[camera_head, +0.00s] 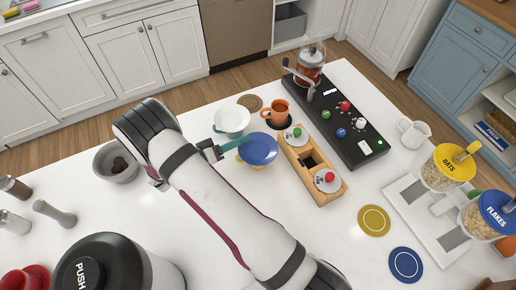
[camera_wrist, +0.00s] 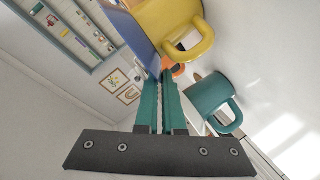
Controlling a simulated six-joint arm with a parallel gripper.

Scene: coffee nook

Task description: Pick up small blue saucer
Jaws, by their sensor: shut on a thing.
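The small blue saucer (camera_head: 262,148) is in the middle of the head view, and its blue side shows at the top of the wrist view (camera_wrist: 147,22). A yellow cup (camera_wrist: 179,22) is directly below the saucer; its handle shows at the saucer's left in the head view (camera_head: 240,158). I cannot tell whether saucer and cup touch. My gripper (camera_head: 222,147) has come from the left, and its teal fingers (camera_wrist: 160,80) are shut on the saucer's rim. The rim between the fingertips is mostly hidden.
A teal cup (camera_head: 231,121) stands just behind my gripper. An orange cup (camera_head: 275,113) and a wooden box (camera_head: 324,195) with round lids are close to the saucer's right. A black panel (camera_head: 355,140) lies farther right. Counter in front of the saucer is clear.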

